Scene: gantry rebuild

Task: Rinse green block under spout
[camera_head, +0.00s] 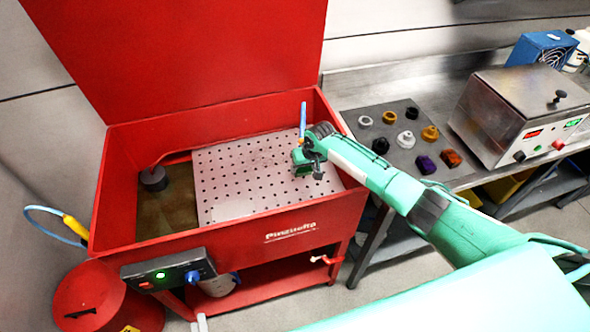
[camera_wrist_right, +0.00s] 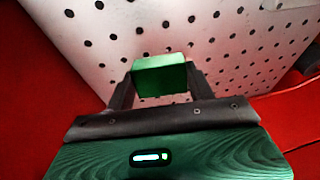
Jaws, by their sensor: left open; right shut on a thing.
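The green block (camera_head: 299,158) is in my right gripper (camera_head: 309,161), above the perforated white panel inside the red wash basin. In the right wrist view, the green block (camera_wrist_right: 160,76) sits between the two dark fingers of my right gripper (camera_wrist_right: 161,82), which is shut on it. A thin blue spout (camera_head: 303,117) stands upright at the basin's back right, just above and behind the gripper in the picture. I cannot tell whether any water flows from it. My left gripper is out of view.
The red basin (camera_head: 118,190) has a raised lid (camera_head: 190,50) and a front control box (camera_head: 168,272) with a green light. At right, a dark mat (camera_head: 375,135) holds several coloured parts beside a steel machine (camera_head: 490,120). The basin's right wall is close to my arm.

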